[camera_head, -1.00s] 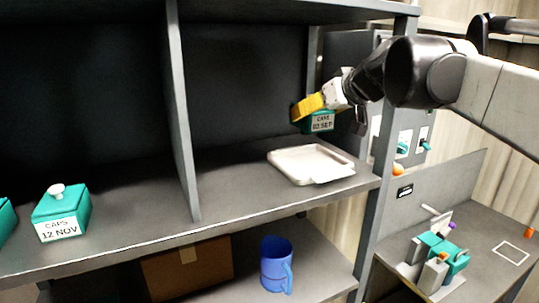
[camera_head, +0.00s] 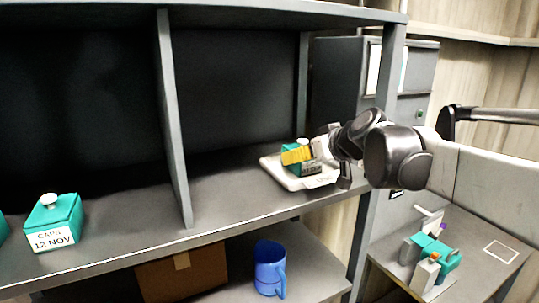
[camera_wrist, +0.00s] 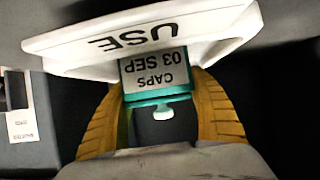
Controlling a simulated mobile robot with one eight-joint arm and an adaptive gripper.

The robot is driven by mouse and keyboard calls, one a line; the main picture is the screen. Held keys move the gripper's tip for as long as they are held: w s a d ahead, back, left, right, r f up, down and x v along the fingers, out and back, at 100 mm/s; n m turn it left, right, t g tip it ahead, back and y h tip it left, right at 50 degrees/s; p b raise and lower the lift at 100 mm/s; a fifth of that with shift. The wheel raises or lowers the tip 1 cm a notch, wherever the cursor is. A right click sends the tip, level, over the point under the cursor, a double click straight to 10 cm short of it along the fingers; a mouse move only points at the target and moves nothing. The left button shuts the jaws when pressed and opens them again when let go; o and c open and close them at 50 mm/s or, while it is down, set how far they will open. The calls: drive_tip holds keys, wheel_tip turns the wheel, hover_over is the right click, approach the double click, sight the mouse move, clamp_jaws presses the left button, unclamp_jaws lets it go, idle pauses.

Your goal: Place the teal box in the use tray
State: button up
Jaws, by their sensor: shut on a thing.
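The teal box (camera_wrist: 158,88) carries a white label reading "CAPS 03 SEP". My gripper (camera_wrist: 162,112) is shut on it, with a yellow finger on each side. In the head view the box (camera_head: 312,169) is at the white use tray (camera_head: 277,176), over or in its middle. My gripper (camera_head: 299,155) reaches in from the right. The wrist view shows the tray's front wall (camera_wrist: 215,35) marked "USE" close beside the box. I cannot tell whether the box's bottom touches the tray floor.
Another teal box (camera_head: 55,222), labelled "CAPS 12 NOV", stands on the shelf (camera_head: 130,240) left of an upright divider (camera_head: 173,120). A blue mug (camera_head: 268,268) and a cardboard box (camera_head: 180,276) are on the lower shelf. The shelf between divider and tray is clear.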

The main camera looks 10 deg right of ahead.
drive_tip(key=o, duration=1.2)
drive_tip(key=shift+f, duration=0.1)
drive_tip(key=shift+s+r, duration=0.1)
drive_tip(key=shift+r, duration=0.15)
drive_tip(key=b+v, duration=0.1)
drive_tip(key=v, duration=0.9)
drive_tip(key=shift+s+d+r, duration=0.15)
drive_tip(key=shift+s+d, duration=0.05)
drive_tip(key=shift+s, duration=0.45)
drive_tip(key=s+a+f+m+g+h, duration=0.1)
drive_tip(key=s+f, duration=0.5)
drive_tip(key=f, duration=0.3)
drive_tip(key=s+a+f+m+g+h, duration=0.1)
drive_tip(key=s+f+g, duration=0.1)
drive_tip(key=s+f, duration=0.5)
drive_tip(key=s+a+f+m+g+h, duration=0.1)
drive_tip(key=s+f, duration=0.6)
drive_tip(key=f, duration=0.4)
drive_tip(key=shift+m+g+h, duration=0.3)
drive_tip(key=shift+h, duration=0.1)
